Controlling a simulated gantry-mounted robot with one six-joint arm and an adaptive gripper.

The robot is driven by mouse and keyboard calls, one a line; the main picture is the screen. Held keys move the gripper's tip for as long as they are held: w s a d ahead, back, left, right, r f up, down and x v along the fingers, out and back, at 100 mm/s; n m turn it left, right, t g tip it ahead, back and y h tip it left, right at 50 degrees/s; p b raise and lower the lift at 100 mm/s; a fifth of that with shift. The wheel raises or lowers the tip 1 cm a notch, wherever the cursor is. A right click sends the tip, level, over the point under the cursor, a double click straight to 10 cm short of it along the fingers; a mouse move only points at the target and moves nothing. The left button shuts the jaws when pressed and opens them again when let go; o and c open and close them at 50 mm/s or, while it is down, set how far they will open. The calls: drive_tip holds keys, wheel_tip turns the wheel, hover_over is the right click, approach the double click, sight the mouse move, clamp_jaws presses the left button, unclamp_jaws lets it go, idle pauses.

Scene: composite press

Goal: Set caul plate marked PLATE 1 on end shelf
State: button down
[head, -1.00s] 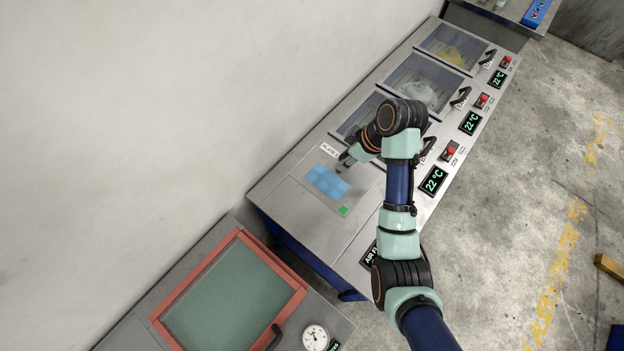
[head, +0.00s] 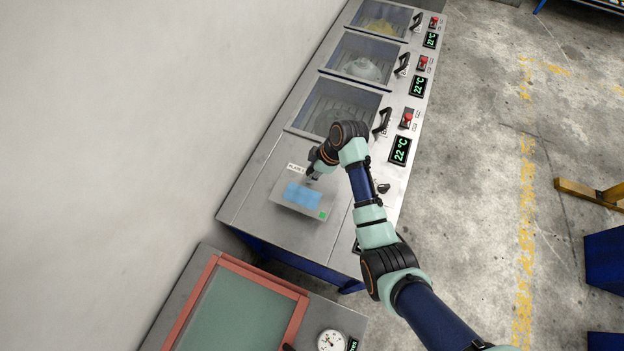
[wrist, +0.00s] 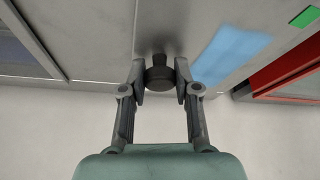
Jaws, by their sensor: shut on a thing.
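The caul plate (head: 319,200) is a flat grey plate with a blue patch, a green square and a white label that seems to read PLATE 1. In the head view it is over the bare metal end (head: 255,178) of the long bench. My gripper (head: 314,174) is at the plate's upper edge. In the wrist view my gripper (wrist: 160,85) is shut on a dark round knob (wrist: 160,77) on the plate. I cannot tell whether the plate touches the metal under it. No surface is labelled as an end shelf.
Several glass-lidded bays (head: 338,105) with black handles, red switches and 22 °C displays run along the bench. A red-framed green panel (head: 235,310) with a gauge (head: 331,341) stands nearer. A plain wall (head: 130,120) borders the left; concrete floor lies right.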

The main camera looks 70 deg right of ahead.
drive_tip(key=shift+f+b, duration=0.55)
drive_tip(key=shift+f, duration=1.65)
drive_tip(key=shift+f, duration=0.15)
drive_tip(key=c, duration=0.8)
unclamp_jaws()
drive_tip(key=shift+c, duration=0.2)
drive_tip(key=p+v, duration=0.3)
drive_tip(key=v, duration=0.9)
drive_tip(key=shift+w, duration=0.1)
drive_tip(key=shift+w, duration=0.1)
